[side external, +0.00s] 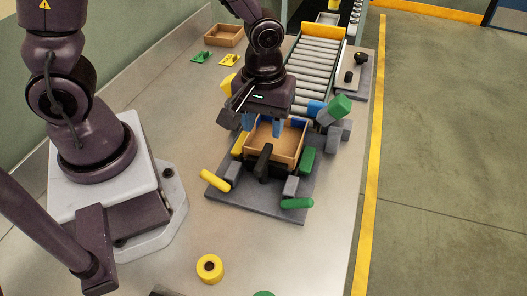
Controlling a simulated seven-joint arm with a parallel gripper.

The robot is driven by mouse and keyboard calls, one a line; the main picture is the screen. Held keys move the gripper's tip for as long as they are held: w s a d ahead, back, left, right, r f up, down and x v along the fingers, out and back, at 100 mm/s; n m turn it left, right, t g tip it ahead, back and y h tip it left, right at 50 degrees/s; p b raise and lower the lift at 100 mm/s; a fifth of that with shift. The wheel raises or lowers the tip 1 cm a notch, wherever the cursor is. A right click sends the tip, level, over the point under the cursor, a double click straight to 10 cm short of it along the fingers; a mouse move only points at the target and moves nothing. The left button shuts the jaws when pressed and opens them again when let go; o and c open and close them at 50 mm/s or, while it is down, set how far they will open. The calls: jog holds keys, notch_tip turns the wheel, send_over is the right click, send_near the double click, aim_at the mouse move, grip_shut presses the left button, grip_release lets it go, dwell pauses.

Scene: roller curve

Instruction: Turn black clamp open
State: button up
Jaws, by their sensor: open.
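The black clamp (263,164) stands upright at the near side of a brown open box (289,146), against or just in front of its wall. The box sits on a dark grey fixture plate (258,203). My gripper (264,126), with two blue fingertips, points down over the box, behind the black clamp in the picture. Its fingers are apart, with nothing seen between them. Whether the fingertips reach below the box rim is hard to tell. My arm hides part of the box's far side.
Around the box are a yellow handle (214,180), a green handle (297,203), a green block (307,160) and a raised green piece (341,105). A roller conveyor (315,62) runs behind. A yellow ring (209,268) lies on the table front, which is mostly clear.

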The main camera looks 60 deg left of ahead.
aim_at(263, 156)
notch_tip(263, 156, down, 8)
jog(key=shift+f, duration=0.15)
dwell(0.3)
grip_shut()
